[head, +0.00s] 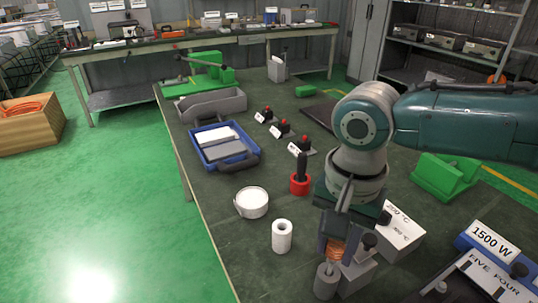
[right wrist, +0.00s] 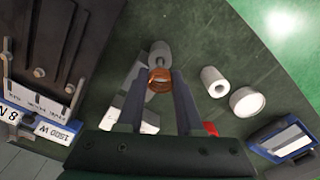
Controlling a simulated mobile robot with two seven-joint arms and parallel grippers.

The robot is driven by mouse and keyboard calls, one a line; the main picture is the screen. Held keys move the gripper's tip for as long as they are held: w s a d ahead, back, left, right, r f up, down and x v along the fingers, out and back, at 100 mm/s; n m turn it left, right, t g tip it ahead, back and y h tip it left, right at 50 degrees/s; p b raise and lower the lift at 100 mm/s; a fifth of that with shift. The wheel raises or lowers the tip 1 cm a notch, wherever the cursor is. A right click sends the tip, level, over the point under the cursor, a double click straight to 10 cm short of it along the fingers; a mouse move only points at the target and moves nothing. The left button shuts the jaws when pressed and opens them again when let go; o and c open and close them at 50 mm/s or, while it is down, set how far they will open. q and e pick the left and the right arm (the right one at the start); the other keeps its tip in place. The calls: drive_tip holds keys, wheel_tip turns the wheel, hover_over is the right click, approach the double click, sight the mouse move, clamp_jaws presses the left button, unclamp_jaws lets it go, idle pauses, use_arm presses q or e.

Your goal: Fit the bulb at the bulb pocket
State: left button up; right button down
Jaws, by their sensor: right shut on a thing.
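My right gripper (head: 336,240) points down over the front right of the green bench. It is shut on a copper-coloured coiled piece (head: 334,252), which looks like part of the bulb. In the right wrist view this piece (right wrist: 160,78) sits between the two fingertips. A grey cylinder (head: 327,281) is just beyond it and also shows in the right wrist view (right wrist: 160,54); I cannot tell whether they touch. A grey block (head: 357,272) stands close beside the fingers. I cannot clearly make out the bulb pocket. My left gripper is not in view.
A white roll (head: 282,236) and a round white tub (head: 251,202) stand left of the gripper. A red-based black handle (head: 300,183) is behind. A white labelled box (head: 399,232) and the 1500 W unit (head: 490,243) lie right. A blue tray (head: 224,148) is further left.

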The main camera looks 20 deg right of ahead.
sight(333, 258)
drive_tip(key=shift+f+b, duration=0.55)
drive_tip(key=shift+f, duration=0.45)
drive_tip(key=shift+f+b, duration=0.55)
drive_tip(key=shift+f, duration=0.25)
drive_tip(key=shift+c, duration=2.4)
unclamp_jaws()
drive_tip(key=shift+r, duration=0.1)
wheel_tip(333, 258, up, 10)
drive_tip(key=shift+f+p, duration=0.1)
drive_tip(key=shift+p, duration=1)
